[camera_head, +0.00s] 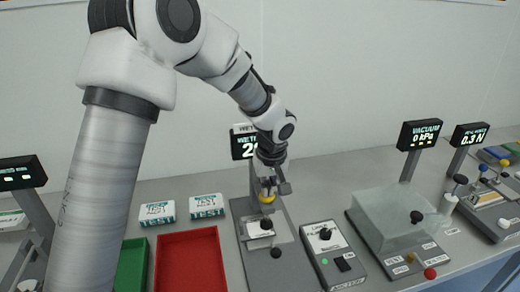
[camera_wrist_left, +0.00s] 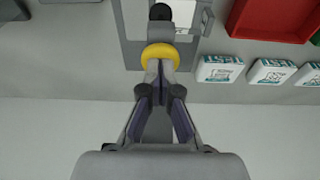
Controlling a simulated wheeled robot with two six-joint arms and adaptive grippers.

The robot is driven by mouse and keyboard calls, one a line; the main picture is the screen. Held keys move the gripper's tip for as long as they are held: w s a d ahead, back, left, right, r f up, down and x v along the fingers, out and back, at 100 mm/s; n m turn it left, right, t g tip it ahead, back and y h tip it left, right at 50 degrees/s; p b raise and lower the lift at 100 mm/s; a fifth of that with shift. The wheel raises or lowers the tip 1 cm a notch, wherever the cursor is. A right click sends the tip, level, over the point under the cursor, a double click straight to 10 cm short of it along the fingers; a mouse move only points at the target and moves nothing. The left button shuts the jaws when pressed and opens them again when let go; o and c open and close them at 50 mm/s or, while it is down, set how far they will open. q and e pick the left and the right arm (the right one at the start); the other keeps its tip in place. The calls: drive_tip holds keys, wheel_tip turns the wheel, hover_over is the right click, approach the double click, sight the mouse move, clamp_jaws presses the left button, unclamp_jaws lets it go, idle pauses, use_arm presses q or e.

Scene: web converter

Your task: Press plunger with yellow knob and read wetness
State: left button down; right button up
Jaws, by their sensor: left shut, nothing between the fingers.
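The wetness tester is a grey stand (camera_head: 262,262) with a display (camera_head: 242,143) behind my arm; part of a "2" shows and the rest is hidden. Its yellow knob (camera_head: 267,197) sits low above the plate, and it also shows in the left wrist view (camera_wrist_left: 160,53). My left gripper (camera_head: 268,187) is shut and empty, its fingertips right at the top of the yellow knob. In the left wrist view the shut fingertips (camera_wrist_left: 160,68) overlap the knob's edge; whether they touch it I cannot tell. My right gripper is not in view.
A red tray (camera_head: 190,232) and a green tray (camera_head: 131,266) lie left of the tester, with white-teal boxes (camera_head: 206,206) behind. A lamp box (camera_head: 325,240) stands close on the right. Farther right is a clear vacuum chamber (camera_head: 393,213) with a display.

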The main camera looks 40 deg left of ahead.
use_arm(q)
wheel_tip(320, 180, up, 9)
drive_tip(key=p, duration=0.7)
idle(0.3)
